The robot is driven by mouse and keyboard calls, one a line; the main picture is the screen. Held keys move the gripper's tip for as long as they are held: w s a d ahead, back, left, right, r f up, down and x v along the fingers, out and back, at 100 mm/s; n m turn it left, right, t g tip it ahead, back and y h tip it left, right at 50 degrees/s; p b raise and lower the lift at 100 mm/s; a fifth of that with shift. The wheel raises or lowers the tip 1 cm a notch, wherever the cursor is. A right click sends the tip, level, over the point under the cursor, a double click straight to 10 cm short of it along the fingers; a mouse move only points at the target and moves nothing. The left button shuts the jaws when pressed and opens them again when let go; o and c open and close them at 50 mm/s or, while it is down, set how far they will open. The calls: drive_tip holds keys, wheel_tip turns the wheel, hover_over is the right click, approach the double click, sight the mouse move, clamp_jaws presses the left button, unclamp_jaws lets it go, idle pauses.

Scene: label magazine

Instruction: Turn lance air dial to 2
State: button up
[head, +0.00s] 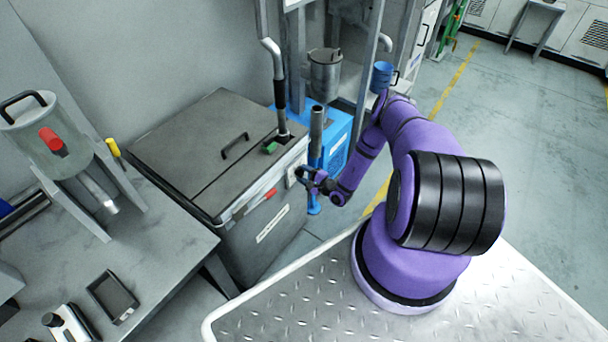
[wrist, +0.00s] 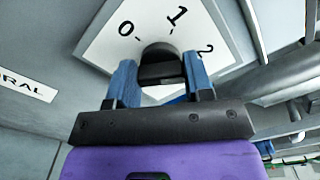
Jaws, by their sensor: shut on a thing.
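The lance air dial is a dark knob (wrist: 160,66) on a white plate (wrist: 105,40) marked 0, 1 and 2, seen in the wrist view. The 0 is at the left, the 1 at the top and the 2 at the right. My gripper (wrist: 160,80) is shut on the knob, with a blue finger on each side of it. Which mark the knob points to I cannot tell for sure. In the head view my gripper (head: 308,176) is at the front right corner of the grey lidded cabinet (head: 268,225), and hides most of the dial.
A pipe lance (head: 316,130) stands upright just behind my gripper, beside a blue box (head: 338,125). The cabinet has a red handle (head: 270,193) and a green piece (head: 269,148). A workbench (head: 165,235) stands at the left. The floor at the right is open.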

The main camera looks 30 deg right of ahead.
idle(0.3)
drive_tip(key=o, duration=0.9)
drive_tip(key=shift+s, duration=0.1)
drive_tip(key=v, duration=1)
drive_tip(key=shift+s+d, duration=0.15)
drive_tip(key=shift+s, duration=0.15)
